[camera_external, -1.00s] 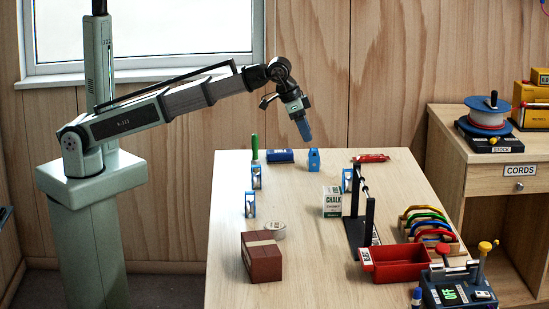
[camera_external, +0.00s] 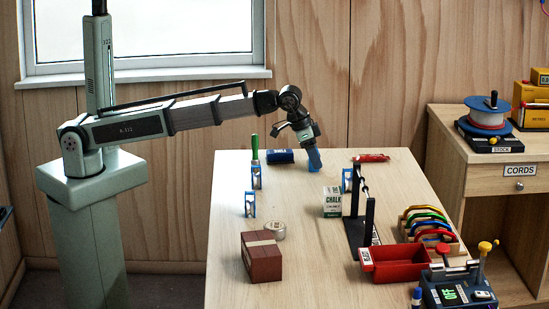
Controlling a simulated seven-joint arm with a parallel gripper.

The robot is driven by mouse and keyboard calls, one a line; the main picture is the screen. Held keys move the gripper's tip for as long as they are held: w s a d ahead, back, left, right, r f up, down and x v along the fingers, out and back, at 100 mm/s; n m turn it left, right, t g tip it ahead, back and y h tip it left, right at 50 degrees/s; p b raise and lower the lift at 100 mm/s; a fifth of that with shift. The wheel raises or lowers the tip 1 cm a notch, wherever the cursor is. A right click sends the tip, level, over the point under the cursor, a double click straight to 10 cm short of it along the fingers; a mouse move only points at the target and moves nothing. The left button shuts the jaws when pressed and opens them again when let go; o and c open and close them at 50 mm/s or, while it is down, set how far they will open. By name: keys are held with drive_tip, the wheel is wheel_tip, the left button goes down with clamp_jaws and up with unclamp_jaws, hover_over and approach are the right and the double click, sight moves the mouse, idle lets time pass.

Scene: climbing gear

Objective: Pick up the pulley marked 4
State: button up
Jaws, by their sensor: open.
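Several small blue-and-white pulleys stand on the table; their numbers are too small to read, so I cannot tell which is marked 4. One pulley (camera_external: 257,178) stands at the back left, and another pulley (camera_external: 250,206) is in front of it. A third pulley (camera_external: 347,178) stands beside the chalk box, partly hidden by the black stand. My gripper (camera_external: 315,162) is open, its blue fingers pointing down at the back of the table. It covers the spot of one more blue pulley, now hidden or merged with the fingers; I cannot tell whether they touch.
A chalk box (camera_external: 332,202), black stand (camera_external: 369,220) and red bin (camera_external: 395,266) stand to the right. A blue roll (camera_external: 280,156) and red packet (camera_external: 371,158) lie either side of my gripper. A brown box (camera_external: 262,257) and round tin (camera_external: 275,231) stand front left.

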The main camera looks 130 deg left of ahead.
drive_tip(key=shift+w+a+f, duration=0.15)
drive_tip(key=shift+f, duration=0.3)
drive_tip(key=c, duration=1.1)
